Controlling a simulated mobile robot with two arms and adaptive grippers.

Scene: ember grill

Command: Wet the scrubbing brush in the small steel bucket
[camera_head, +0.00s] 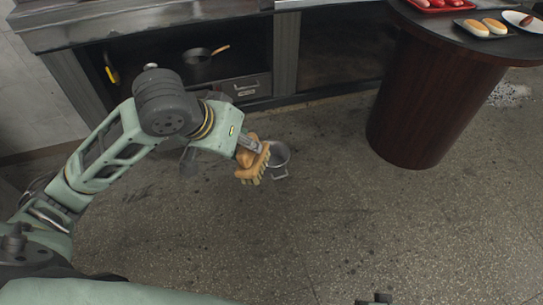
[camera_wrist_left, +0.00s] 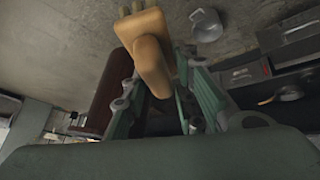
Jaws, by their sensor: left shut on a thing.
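The scrubbing brush (camera_head: 252,164) has a tan wooden body with pale bristles along one side. My left gripper (camera_head: 247,150) is shut on it and holds it in the air. In the left wrist view the brush (camera_wrist_left: 150,42) lies between the fingers of the left gripper (camera_wrist_left: 165,75). The small steel bucket (camera_head: 281,158) is on the floor just right of the brush in the head view, partly hidden behind it. The bucket also shows in the left wrist view (camera_wrist_left: 207,27), apart from the brush. Its contents cannot be made out.
A dark wooden round table (camera_head: 425,100) stands at the right, with a red tray (camera_head: 440,8) and a dark tray of buns (camera_head: 484,30) on top. Behind is a steel counter with a shelf holding a pan (camera_head: 198,56). The floor in front is clear.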

